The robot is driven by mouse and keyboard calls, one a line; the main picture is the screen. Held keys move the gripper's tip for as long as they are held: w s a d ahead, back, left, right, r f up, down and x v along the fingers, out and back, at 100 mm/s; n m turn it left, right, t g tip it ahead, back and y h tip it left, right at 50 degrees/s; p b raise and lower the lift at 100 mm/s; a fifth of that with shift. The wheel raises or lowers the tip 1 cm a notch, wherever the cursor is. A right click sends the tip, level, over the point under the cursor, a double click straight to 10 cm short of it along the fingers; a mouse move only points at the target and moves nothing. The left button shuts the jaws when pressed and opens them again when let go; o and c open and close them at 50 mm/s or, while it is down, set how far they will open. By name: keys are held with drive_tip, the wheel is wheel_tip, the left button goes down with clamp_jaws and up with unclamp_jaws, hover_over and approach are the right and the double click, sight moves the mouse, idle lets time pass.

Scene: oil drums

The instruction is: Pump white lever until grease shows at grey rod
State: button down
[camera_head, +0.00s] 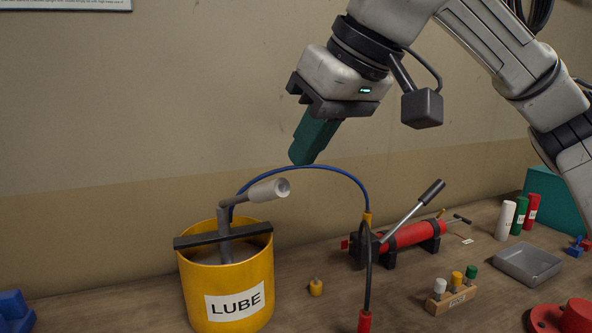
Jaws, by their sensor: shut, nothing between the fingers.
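A lever with a white cylindrical grip (268,190) sticks out to the right above a yellow drum (228,290) labelled LUBE. It joins a grey upright rod (223,238) that passes through a black bar across the drum's open top. A second grey rod with a black handle (412,210) slants up from a red cylinder tool (408,236). I cannot tell any grease at either rod. My gripper (303,155), with teal fingers, is shut and empty. It hangs in the air above and right of the white grip, apart from it in the picture.
A blue hose (318,169) arches from the pump to a yellow fitting, with a dark hose below. On the bench are a small yellow piece (316,288), a wooden block with capped bottles (452,297), a grey tray (528,263), several tubes and a red round part (562,318).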

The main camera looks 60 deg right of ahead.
drive_tip(key=shift+v, duration=1.65)
drive_tip(key=shift+w+d, duration=0.1)
drive_tip(key=shift+w, duration=0.05)
